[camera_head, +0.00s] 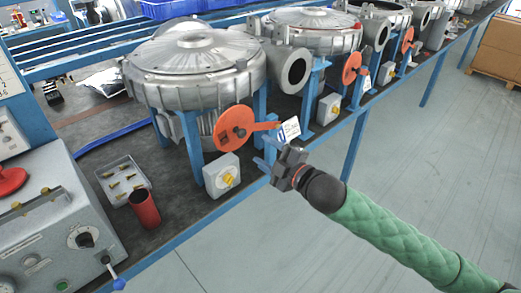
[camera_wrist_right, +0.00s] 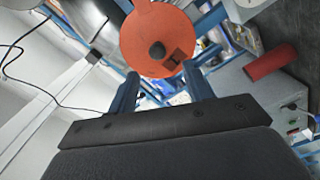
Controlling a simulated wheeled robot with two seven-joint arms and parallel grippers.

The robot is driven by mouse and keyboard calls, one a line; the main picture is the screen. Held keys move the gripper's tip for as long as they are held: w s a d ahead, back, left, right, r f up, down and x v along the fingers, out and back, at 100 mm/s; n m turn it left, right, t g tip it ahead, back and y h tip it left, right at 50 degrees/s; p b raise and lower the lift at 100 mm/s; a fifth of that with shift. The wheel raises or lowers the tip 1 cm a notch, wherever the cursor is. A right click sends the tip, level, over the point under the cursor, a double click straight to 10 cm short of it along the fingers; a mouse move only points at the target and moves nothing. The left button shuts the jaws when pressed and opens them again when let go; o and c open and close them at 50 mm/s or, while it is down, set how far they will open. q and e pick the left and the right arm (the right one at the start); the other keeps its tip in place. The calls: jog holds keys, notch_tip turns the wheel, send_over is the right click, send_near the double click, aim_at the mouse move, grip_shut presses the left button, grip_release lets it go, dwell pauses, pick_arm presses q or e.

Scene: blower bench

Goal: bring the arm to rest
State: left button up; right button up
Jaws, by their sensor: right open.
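My right arm, in a green sleeve, comes in from the lower right in the head view. Its gripper (camera_head: 266,158) is open at the front edge of the bench, just below and right of an orange disc with a handle (camera_head: 235,127). In the right wrist view the two blue fingers of the gripper (camera_wrist_right: 161,72) stand apart with nothing seen held between them. The orange disc (camera_wrist_right: 155,32) shows beyond the fingertips there; I cannot tell whether they touch it. My left gripper is not in view.
Grey blowers (camera_head: 195,65) stand in a row along the bench. A switch box with a yellow knob (camera_head: 222,175), a red cylinder (camera_head: 144,208), a parts tray (camera_head: 122,181) and a control box (camera_head: 55,225) are left of the gripper.

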jog(key=shift+d, duration=0.1)
dwell(0.5)
jog(key=w+d+f+m+g+h, duration=0.1)
jog(key=w+d+f+m+h, duration=0.4)
jog(key=d+m+h, duration=0.45)
jog(key=s+d+f+m+g+h, duration=0.25)
jog(key=s+f, duration=0.25)
jog(key=f, duration=0.4)
jog(key=s+a+f+m+g, duration=0.1)
jog(key=s+f+m+g, duration=0.1)
jog(key=s+f, duration=0.6)
jog(key=s+a+f+m+g+y, duration=0.1)
jog(key=s+f+g, duration=0.3)
jog(key=s+f, duration=0.5)
jog(key=s+a+f+m+g+y, duration=0.1)
jog(key=s+f+m+g, duration=0.2)
jog(key=s+f, duration=0.6)
jog(key=s, duration=0.5)
jog(key=shift+s+a, duration=0.25)
jog(key=shift+s, duration=0.05)
